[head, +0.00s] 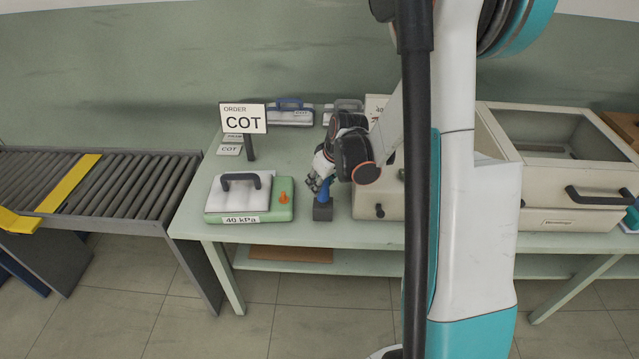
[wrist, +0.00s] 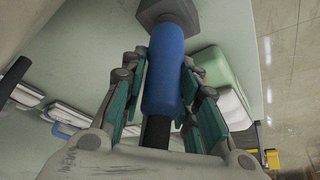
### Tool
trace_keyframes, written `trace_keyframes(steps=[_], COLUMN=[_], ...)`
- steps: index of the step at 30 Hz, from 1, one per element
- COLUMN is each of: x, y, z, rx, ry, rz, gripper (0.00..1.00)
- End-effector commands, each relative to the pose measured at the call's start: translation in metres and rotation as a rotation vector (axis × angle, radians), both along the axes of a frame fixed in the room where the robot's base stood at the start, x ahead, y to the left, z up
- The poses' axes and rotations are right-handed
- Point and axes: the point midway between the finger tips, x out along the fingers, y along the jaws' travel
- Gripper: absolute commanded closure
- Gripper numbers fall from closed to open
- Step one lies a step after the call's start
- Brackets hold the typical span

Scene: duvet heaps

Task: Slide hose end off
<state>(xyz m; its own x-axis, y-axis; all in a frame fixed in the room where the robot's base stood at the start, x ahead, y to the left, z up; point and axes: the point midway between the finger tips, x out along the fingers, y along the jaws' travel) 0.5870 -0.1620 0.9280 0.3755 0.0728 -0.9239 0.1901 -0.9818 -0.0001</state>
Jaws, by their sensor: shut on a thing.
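The blue hose end (head: 323,195) stands upright at the front of the table, its lower end at a dark grey block (head: 322,213). My gripper (head: 321,186) reaches down over it and is shut on it. In the wrist view the blue hose end (wrist: 165,75) lies between my gripper's fingers (wrist: 163,85), with a black part (wrist: 156,132) at its near end. The grey block (wrist: 167,12) meets its far end. Whether the hose end is fitted into the block or only touches it is hidden.
Left of the block, a white pack (head: 235,196) with a dark handle lies on a green base (head: 283,208) labelled 40 kPa, with an orange knob (head: 284,197). A COT sign (head: 246,120) stands behind. A beige case (head: 378,205) is close right. A roller conveyor (head: 120,185) lies left.

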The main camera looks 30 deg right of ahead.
Motion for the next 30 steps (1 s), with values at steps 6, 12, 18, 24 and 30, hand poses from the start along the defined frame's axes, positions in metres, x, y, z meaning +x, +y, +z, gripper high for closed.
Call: trace_keyframes(steps=[6, 12, 18, 24, 30], x=[0.000, 0.000, 0.000, 0.000, 0.000], y=[0.000, 0.000, 0.000, 0.000, 0.000], z=[0.014, 0.025, 0.035, 0.037, 0.037], rx=[0.000, 0.000, 0.000, 0.000, 0.000], ry=[0.000, 0.000, 0.000, 0.000, 0.000], rz=[0.000, 0.000, 0.000, 0.000, 0.000], gripper=[0.96, 0.96, 0.96, 0.96, 0.96])
